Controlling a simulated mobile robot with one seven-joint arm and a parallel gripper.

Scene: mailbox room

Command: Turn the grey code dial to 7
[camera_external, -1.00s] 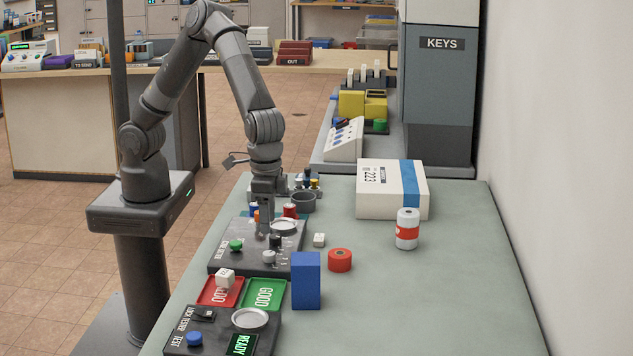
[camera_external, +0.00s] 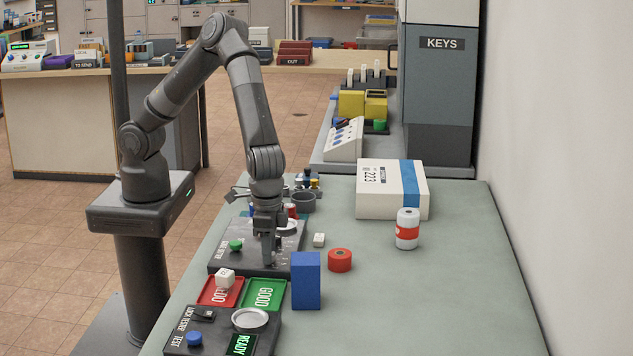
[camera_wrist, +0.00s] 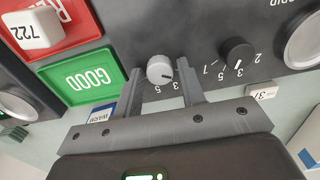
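The grey code dial (camera_wrist: 160,69) is a light round knob on the dark panel in the wrist view. A dark mark on its edge faces the lower right, and the digits around it are partly hidden by my fingers. My gripper (camera_wrist: 161,70) is open, one finger on each side of the dial, with a small gap showing on both sides. I cannot tell how far down the fingertips reach. In the external view my gripper (camera_external: 270,256) points down at the front right of the dark panel (camera_external: 231,262) and covers the dial.
A black dial (camera_wrist: 237,52) with its own numbers sits close to my right finger in the wrist view. A blue block (camera_external: 306,280) stands just right of the panel. A red roll (camera_external: 340,260) and a white cube (camera_external: 319,240) are nearby.

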